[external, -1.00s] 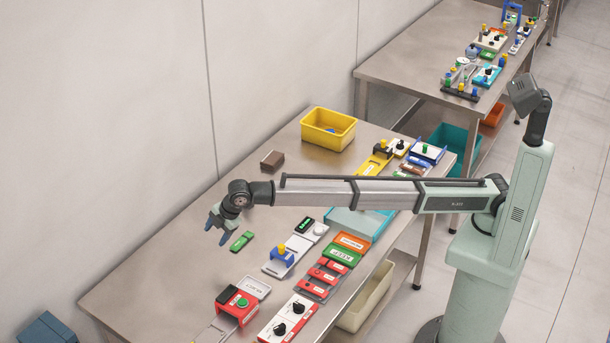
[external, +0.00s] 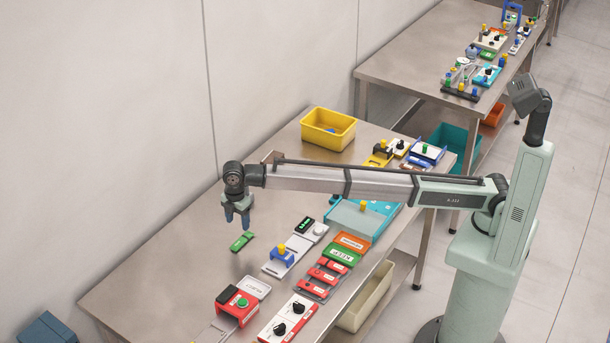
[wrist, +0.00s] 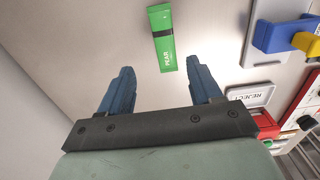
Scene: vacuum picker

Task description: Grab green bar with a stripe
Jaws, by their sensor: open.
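My gripper (external: 237,222) is open and empty, pointing down above the table close to the bar. In the wrist view its two blue fingers (wrist: 160,88) stand apart with bare table between them, and the bar is beyond their tips.
A white plate with a blue and yellow fixture (external: 284,256) is right of the bar. A red box with a green button (external: 238,304) stands nearer the front. A yellow bin (external: 328,129) is at the back. The table left of the bar is clear.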

